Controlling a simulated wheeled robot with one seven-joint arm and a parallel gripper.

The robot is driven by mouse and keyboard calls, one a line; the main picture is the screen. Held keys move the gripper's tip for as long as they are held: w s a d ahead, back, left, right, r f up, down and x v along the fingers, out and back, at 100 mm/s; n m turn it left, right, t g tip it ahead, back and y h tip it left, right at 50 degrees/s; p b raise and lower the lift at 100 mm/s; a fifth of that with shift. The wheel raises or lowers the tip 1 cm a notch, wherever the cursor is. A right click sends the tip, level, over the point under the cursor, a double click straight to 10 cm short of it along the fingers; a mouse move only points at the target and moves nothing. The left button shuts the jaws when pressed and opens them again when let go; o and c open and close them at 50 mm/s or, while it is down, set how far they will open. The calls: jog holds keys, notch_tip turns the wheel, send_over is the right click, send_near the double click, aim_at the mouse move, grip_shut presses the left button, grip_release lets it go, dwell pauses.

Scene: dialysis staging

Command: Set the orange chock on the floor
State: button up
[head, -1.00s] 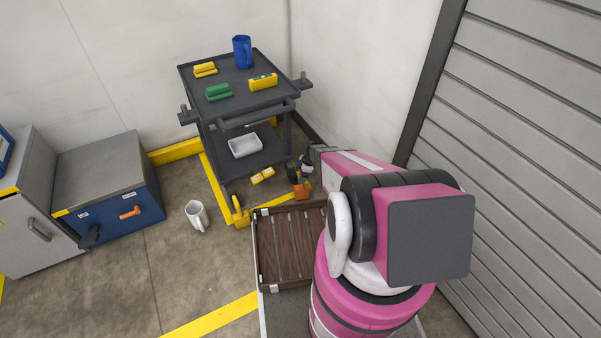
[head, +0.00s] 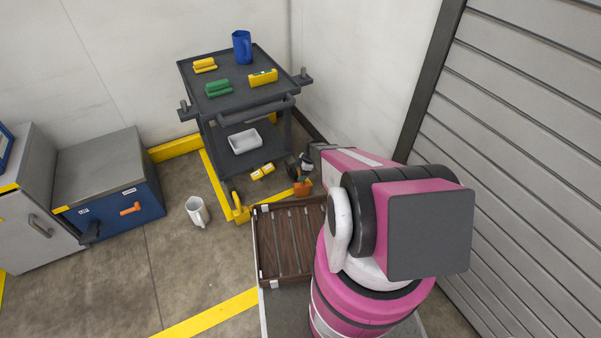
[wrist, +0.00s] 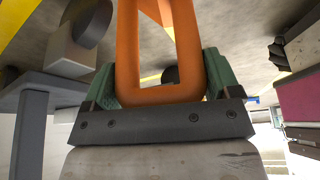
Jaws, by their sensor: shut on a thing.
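The orange chock (head: 303,188) is at the cart's front right corner, low beside the wheel. In the wrist view its orange loop (wrist: 160,96) fills the space between the green fingers. My gripper (wrist: 160,75) is shut on this loop; in the head view its fingers (head: 306,166) are small and partly hidden by my arm. The chock hangs below the fingers in the head view. I cannot tell whether its underside touches the floor (head: 215,265).
A dark cart (head: 240,95) stands behind, with a blue jug (head: 242,47) on top and a white tray (head: 245,142) below. A wooden slatted crate (head: 290,255) lies in front. Yellow blocks (head: 262,172) lie under the cart.

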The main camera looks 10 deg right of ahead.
jog(key=shift+f, duration=0.15)
jog(key=o, duration=1.4)
jog(key=v, duration=1.1)
jog(key=s+a+r+m+h, duration=0.1)
jog(key=s+r+m, duration=0.5)
jog(key=r, duration=0.4)
jog(key=s+a+r+m+h, duration=0.1)
jog(key=s+r+m+h, duration=0.1)
jog(key=s+r+m, duration=0.4)
jog(key=s+a+r+m+h, duration=0.1)
jog(key=s+r+m, duration=0.5)
jog(key=r, duration=0.8)
jog(key=shift+s+a+r+h, duration=0.15)
jog(key=shift+s+a, duration=0.1)
jog(key=shift+s, duration=0.6)
jog(key=shift+s+a+f+h, duration=0.15)
jog(key=shift+s+a, duration=0.1)
jog(key=shift+s, duration=0.6)
